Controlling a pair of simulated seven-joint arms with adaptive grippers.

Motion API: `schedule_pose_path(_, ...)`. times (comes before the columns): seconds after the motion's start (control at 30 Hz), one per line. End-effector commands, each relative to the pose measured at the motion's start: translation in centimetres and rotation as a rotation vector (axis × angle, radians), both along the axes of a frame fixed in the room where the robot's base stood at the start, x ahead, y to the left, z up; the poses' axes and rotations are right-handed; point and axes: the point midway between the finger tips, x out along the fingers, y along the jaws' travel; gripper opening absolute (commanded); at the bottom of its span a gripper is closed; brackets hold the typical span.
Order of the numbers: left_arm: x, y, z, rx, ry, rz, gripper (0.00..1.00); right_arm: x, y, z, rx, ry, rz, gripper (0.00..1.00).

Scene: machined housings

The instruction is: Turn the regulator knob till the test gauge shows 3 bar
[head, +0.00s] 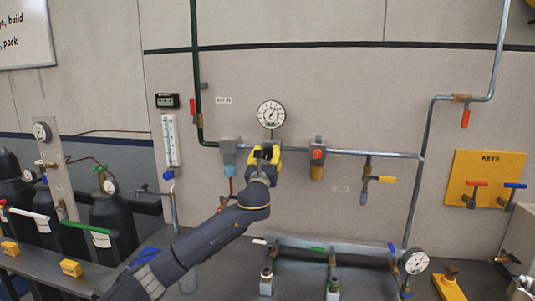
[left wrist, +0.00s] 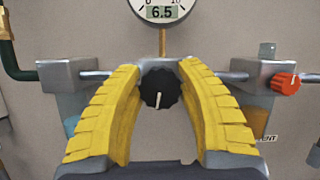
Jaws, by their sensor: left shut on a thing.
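The regulator knob (left wrist: 158,88) is black with a white mark that points about straight down. It sits on a grey block on the pipe, between the two yellow fingers of my left gripper (head: 265,157). The left gripper is shut on the knob and hides it in the head view. The test gauge (head: 271,114) is a round white dial just above the gripper. In the left wrist view only the lower part of the gauge (left wrist: 162,8) shows, with a digital reading of 6.5. My right gripper is not in view.
An orange-red knob (head: 317,154) on another grey block sits close right of the gripper. A yellow-handled valve (head: 382,179) hangs further right. A filter unit (head: 230,150) is close on the left. Below, a bench manifold (head: 330,247) carries small valves.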

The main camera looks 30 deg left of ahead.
Motion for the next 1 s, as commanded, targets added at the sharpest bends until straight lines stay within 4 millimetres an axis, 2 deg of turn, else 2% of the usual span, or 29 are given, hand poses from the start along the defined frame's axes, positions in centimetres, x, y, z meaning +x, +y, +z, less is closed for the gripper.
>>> schedule_pose_path(1.0,-0.09,0.31,-0.07,-0.891,-0.324,0.0,0.08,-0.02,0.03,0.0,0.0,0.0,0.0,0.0)
